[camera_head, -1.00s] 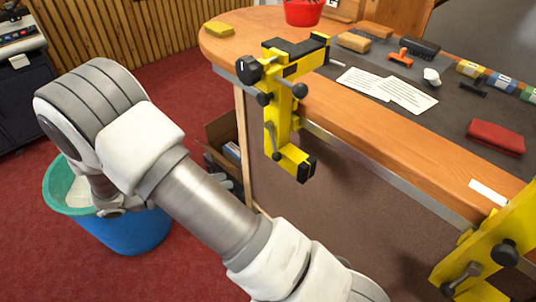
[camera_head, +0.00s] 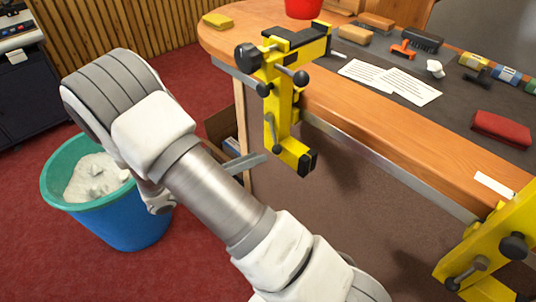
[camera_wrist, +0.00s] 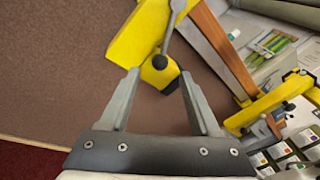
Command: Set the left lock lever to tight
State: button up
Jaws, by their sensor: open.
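The left yellow clamp (camera_head: 272,100) is fixed at the near edge of the bench, toward its left end. Its grey lock lever (camera_head: 270,128) stands roughly upright on the lower arm, with a dark round end at the bottom. In the wrist view the lever (camera_wrist: 171,33) runs down to a dark round part on the yellow body. My gripper (camera_wrist: 160,77) is open and empty, with that dark part between and just beyond its fingertips; I see no clear contact. In the head view a grey finger (camera_head: 247,162) shows just left of the clamp's lower arm; the rest is hidden.
A second yellow clamp (camera_head: 490,250) stands at the right. The wooden bench (camera_head: 400,140) carries papers (camera_head: 390,80), a red pouch (camera_head: 502,128), brushes and a red pot (camera_head: 303,8). A blue-green bin (camera_head: 120,220) stands on the floor at left, beside my arm.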

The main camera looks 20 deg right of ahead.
jog(key=d, duration=0.4)
jog(key=shift+w+d+b, duration=0.25)
jog(key=shift+d+b, duration=0.05)
jog(key=shift+d, duration=0.05)
grip_shut()
dwell(1.2)
